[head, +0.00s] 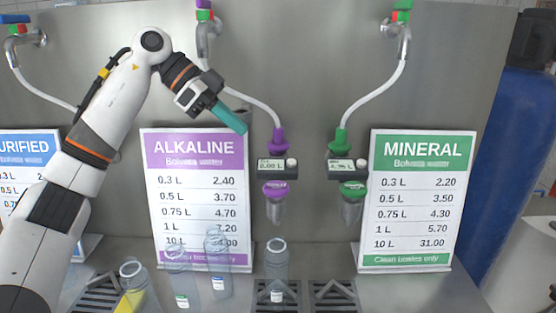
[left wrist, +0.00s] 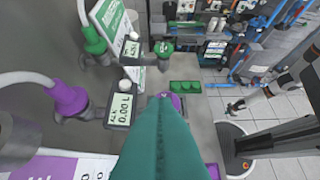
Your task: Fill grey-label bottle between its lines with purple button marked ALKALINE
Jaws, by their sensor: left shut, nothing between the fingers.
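My left gripper (head: 243,129) is shut and empty, its teal fingers pointing down-right, above and left of the ALKALINE meter (head: 270,167), which reads 0.00 L. A purple disc-like button (head: 275,188) with lettering too small to read sits below the meter, over a clear nozzle. In the left wrist view the fingers (left wrist: 162,103) partly cover the purple button (left wrist: 177,101); contact cannot be told. A clear open bottle (head: 277,262) with a pale greyish label stands upright under that nozzle and looks empty. My right gripper (left wrist: 237,105) seems to show small and dark in the left wrist view.
Several other bottles stand left, with green (head: 182,300), blue (head: 218,283) and yellow (head: 130,302) labels. The green MINERAL dispenser (head: 352,190) is close at right. Price boards (head: 196,200) flank the nozzles. A drain grate (head: 334,293) at right is empty.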

